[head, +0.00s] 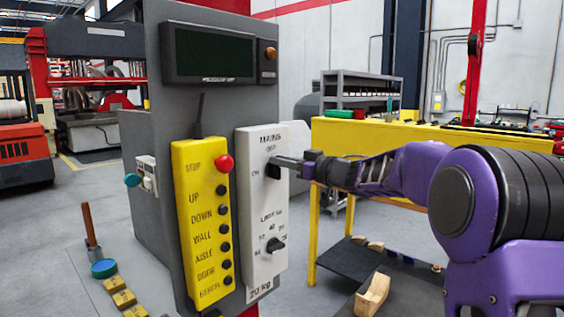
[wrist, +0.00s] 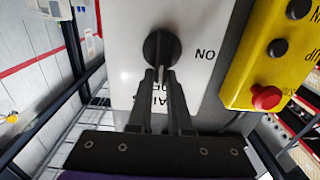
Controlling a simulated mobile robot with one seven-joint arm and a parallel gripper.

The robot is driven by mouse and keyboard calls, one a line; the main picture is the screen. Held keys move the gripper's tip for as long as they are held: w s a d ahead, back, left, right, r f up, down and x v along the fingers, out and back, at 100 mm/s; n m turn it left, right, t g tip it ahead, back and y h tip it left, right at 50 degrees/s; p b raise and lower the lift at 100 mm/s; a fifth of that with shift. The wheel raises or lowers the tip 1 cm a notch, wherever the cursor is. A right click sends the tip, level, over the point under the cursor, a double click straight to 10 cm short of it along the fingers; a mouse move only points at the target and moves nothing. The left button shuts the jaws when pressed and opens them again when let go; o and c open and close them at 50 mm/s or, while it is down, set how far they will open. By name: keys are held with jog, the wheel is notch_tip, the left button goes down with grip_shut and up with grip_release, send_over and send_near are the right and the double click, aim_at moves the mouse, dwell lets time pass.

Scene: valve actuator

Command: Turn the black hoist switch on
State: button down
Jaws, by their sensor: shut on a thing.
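The black hoist switch (head: 272,171) is a round rotary knob on the upper part of a white panel (head: 258,205), under the words MAINS and OFF, with ON to its left. In the wrist view the knob (wrist: 161,46) sits just beyond the fingertips, with ON beside it, upside down. My gripper (head: 279,162) reaches it from the right. In the wrist view the fingers (wrist: 161,76) are close together on the knob's thin handle, which lies in line with the fingers, towards the partly covered lettering. The fingers hide part of the knob.
A yellow pendant (head: 203,215) with a red stop button (head: 224,163) and several black buttons hangs just left of the panel. A second black knob (head: 274,245) sits lower on the panel. A yellow bench (head: 400,138) stands behind my arm at right.

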aim_at(267, 171)
jog(key=shift+f, duration=0.25)
jog(key=n+b, duration=0.1)
jog(key=n, duration=0.2)
jog(key=s+a+f+n+b, duration=0.1)
jog(key=n, duration=0.5)
jog(key=shift+s+a+f+b, duration=0.15)
jog(key=shift+s+b, duration=0.15)
jog(key=shift+b, duration=0.1)
jog(key=n+b, duration=0.1)
jog(key=n, duration=0.1)
jog(key=f+n+b, duration=0.1)
jog(key=n+b, duration=0.1)
jog(key=n, duration=0.1)
jog(key=shift+s+a, duration=0.15)
jog(key=shift+s, duration=0.05)
jog(key=shift+f+n+b, duration=0.15)
jog(key=shift+n+b, duration=1.05)
jog(key=shift+n, duration=0.4)
jog(key=c, duration=0.9)
grip_release()
jog(key=shift+o, duration=0.3)
jog(key=shift+w, duration=0.1)
